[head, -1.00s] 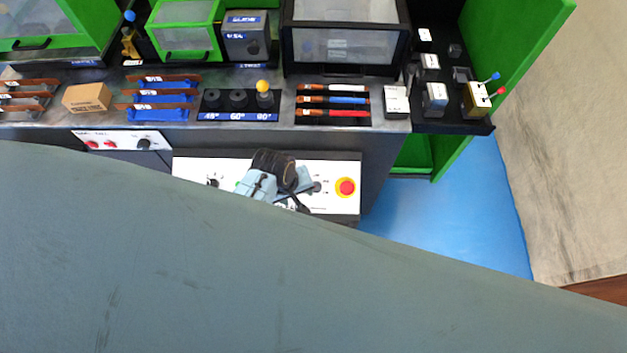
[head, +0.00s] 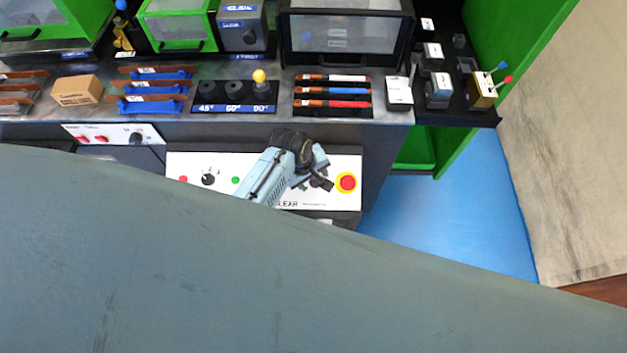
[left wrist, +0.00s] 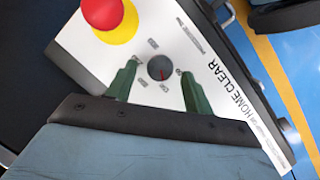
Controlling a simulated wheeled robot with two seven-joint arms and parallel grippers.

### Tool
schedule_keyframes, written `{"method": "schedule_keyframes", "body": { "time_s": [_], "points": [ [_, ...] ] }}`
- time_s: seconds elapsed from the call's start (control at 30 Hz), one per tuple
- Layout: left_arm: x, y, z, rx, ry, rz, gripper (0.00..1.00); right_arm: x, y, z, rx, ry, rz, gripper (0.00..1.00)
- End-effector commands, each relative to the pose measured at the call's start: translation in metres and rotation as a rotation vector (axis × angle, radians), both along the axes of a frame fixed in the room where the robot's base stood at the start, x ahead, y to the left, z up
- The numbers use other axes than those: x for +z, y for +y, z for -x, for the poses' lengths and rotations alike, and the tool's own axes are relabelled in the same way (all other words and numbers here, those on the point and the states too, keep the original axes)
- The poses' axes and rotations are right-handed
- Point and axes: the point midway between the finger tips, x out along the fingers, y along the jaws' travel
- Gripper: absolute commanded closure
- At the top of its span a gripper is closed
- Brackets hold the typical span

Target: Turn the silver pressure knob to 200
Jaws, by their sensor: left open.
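In the head view my left gripper (head: 316,183) is over the right part of the panel, left of the emergency stop, and largely hides the knob there. My right gripper is not in view.
A red emergency stop button on a yellow base (head: 347,183) stands close beside the knob. A black knob (head: 208,179) and a green button (head: 236,180) are farther left on the panel. The workbench (head: 440,118) with tools and bars lies behind.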

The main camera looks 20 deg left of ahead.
Motion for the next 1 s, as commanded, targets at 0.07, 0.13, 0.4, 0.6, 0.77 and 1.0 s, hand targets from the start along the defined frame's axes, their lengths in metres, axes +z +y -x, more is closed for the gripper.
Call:
{"method": "schedule_keyframes", "body": {
  "time_s": [0.07,0.13,0.4,0.6,0.77,1.0],
  "points": [
    [-0.0082,-0.0016,-0.0019,0.0,0.0,0.0,0.48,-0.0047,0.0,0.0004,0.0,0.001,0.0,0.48],
    [-0.0115,-0.0023,-0.0024,0.0,-0.001,0.001,0.48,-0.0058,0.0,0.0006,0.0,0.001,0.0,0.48],
    [-0.0128,-0.0028,-0.0028,-0.001,-0.001,0.0,0.48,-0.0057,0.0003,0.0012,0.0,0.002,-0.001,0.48],
    [-0.0128,-0.0028,-0.0027,-0.001,-0.001,0.0,0.68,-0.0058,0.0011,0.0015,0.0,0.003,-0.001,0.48],
    [-0.0129,-0.0027,-0.0026,-0.001,0.0,0.0,0.89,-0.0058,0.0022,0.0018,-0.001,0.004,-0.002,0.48],
    [-0.0124,-0.0027,-0.0026,-0.014,0.001,-0.006,0.93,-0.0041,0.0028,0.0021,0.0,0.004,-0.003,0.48]
  ]
}}
